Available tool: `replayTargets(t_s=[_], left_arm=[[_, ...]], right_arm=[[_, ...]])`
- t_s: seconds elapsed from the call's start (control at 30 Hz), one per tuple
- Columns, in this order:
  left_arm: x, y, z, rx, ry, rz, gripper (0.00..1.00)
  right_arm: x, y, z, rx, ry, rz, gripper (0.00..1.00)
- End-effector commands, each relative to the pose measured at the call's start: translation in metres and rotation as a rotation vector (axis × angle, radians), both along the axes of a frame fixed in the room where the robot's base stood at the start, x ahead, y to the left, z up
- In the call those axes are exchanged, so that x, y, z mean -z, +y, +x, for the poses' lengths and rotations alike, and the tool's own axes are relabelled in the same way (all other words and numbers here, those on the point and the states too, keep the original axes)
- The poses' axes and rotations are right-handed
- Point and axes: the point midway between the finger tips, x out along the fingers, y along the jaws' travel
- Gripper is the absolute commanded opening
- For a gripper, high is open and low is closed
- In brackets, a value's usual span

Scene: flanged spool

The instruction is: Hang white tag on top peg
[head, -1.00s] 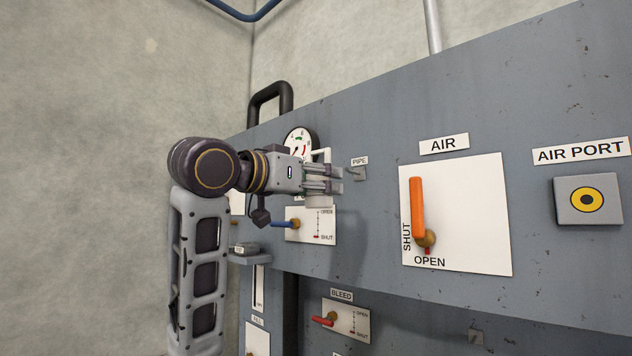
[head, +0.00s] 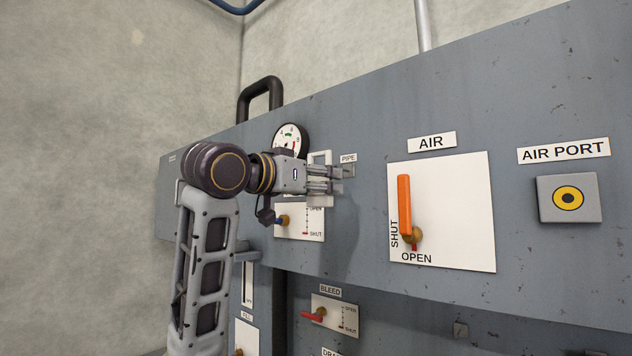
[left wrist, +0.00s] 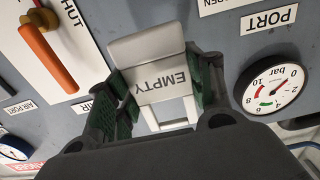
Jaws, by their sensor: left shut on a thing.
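The white tag (left wrist: 162,78), marked EMPTY, is held between the two fingers of my left gripper (left wrist: 160,88). Its lettering is upside down in the left wrist view, and its open loop (left wrist: 170,113) shows beyond the fingers. In the head view my left gripper (head: 334,179) is shut on the tag, with the loop (head: 319,158) above the fingers and the plate below. The top peg (head: 348,171), under the PIPE label, is right beside the fingertips. I cannot tell whether the loop touches it. My right gripper is out of view.
The grey panel holds an orange AIR lever (head: 404,205), the AIR PORT block (head: 568,198) and a round gauge (head: 291,139) behind my gripper. A BLEED lever (head: 313,315) and a lower peg (head: 460,330) sit below. The panel right of the top peg is clear up to the AIR plate.

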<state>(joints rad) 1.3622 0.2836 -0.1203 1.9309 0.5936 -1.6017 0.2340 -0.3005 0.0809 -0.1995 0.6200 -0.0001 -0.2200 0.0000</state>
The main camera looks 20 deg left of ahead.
Motion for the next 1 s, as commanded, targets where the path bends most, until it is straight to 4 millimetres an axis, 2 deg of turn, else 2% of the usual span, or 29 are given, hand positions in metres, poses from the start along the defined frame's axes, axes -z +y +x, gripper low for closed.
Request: replayTargets(t_s=[1.0], left_arm=[[0.002,-0.013,0.035,0.001,0.0,0.0,0.32]], right_arm=[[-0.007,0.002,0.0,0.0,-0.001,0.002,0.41]])
